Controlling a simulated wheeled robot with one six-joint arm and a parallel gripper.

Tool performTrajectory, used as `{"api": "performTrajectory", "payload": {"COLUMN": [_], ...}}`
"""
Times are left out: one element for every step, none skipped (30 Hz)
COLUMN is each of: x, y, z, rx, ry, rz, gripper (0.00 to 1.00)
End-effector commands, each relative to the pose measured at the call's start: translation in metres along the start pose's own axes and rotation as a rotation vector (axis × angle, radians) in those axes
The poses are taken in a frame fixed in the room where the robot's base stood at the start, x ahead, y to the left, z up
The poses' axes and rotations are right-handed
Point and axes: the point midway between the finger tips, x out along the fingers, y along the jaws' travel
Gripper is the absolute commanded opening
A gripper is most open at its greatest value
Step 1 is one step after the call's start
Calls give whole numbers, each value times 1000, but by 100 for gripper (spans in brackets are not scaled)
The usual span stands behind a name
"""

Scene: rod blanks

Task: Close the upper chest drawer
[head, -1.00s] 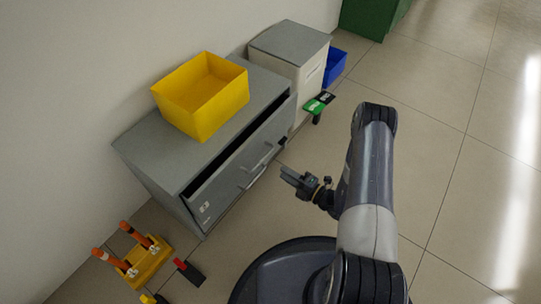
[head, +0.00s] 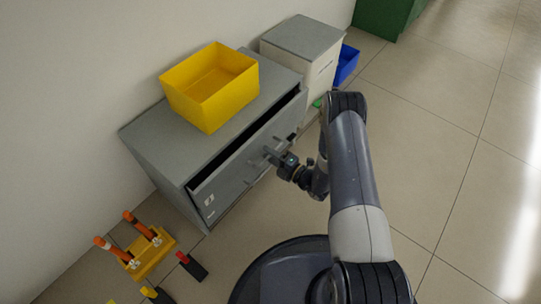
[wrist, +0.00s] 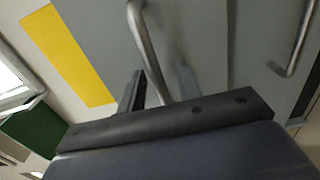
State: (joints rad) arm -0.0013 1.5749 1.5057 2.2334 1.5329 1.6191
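The grey chest (head: 150,135) stands against the wall. Its upper drawer (head: 232,182) is partly pulled out, with a dark gap showing behind its front. My gripper (head: 270,154) is at the drawer front, by the upper handle. In the wrist view my gripper (wrist: 160,88) is open, with one finger on each side of the upper drawer's bar handle (wrist: 147,45). I cannot tell whether either finger touches the bar. The lower drawer's handle (wrist: 300,45) shows at the right of the wrist view. My arm hides some of the chest's right end.
A yellow bin (head: 208,90) stands on the chest top. A pale cabinet (head: 305,50) and a blue bin (head: 346,64) are behind the chest. A yellow stand with orange-topped pegs (head: 150,254) and a dark red-ended block (head: 192,265) are on the floor at lower left. Floor at right is clear.

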Motion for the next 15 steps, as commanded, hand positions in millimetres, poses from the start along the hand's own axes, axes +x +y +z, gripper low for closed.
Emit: {"api": "performTrajectory", "payload": {"x": [0,0,0,0,0,0,0,0,0,0,0,0,0,0,0], "y": [0,0,0,0,0,0,0,0,0,0,0,0,0,0,0], "z": [0,0,0,0,0,0,0,0,0,0,0,0,0,0,0], "rx": [0,0,0,0,0,0,0,0,0,0,0,0,0,0,0], "ry": [0,0,0,0,0,0,0,0,0,0,0,0,0,0,0], "rz": [0,0,0,0,0,0,0,0,0,0,0,0,0,0,0], "gripper": [33,33,33,33,33,30,28,25,22,20,17,14,11,9,6]}}
